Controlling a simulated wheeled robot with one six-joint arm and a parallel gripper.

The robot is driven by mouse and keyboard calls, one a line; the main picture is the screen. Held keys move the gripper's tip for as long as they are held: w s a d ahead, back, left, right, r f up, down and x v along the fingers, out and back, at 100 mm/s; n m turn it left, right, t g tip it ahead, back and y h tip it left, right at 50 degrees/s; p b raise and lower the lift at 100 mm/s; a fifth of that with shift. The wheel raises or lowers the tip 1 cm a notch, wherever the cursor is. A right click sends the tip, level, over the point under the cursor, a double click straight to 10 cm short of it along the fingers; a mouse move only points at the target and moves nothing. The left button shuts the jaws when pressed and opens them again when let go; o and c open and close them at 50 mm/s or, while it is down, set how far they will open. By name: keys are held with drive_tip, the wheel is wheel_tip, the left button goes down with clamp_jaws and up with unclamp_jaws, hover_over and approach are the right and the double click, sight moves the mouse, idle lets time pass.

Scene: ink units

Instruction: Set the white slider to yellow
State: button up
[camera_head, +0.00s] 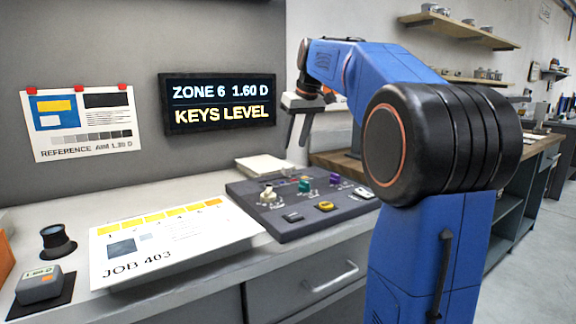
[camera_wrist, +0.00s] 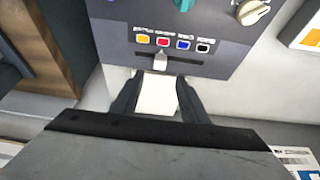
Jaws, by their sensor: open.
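The white slider (camera_wrist: 160,61) sits in a dark slot (camera_wrist: 185,61) near the edge of the grey control panel (camera_wrist: 110,40). Above the slot is a row of yellow (camera_wrist: 142,38), red (camera_wrist: 162,41), blue (camera_wrist: 183,44) and black (camera_wrist: 203,47) marks. The slider stands under the red mark, one place right of yellow. My gripper (camera_wrist: 157,83) is open, its fingers apart and short of the slider in the wrist picture. In the head view my gripper (camera_head: 297,140) hangs above the far side of the panel (camera_head: 300,222); the slider is too small to make out there.
The panel also carries a white knob (camera_head: 267,195), a green knob (camera_head: 305,184), a purple knob (camera_head: 335,179) and several buttons. A job sheet (camera_head: 180,250) lies left of it. A display (camera_head: 222,104) hangs on the wall behind. A white stack (camera_head: 263,165) lies behind the panel.

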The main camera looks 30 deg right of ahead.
sight(288, 167)
drive_tip(key=x, duration=1)
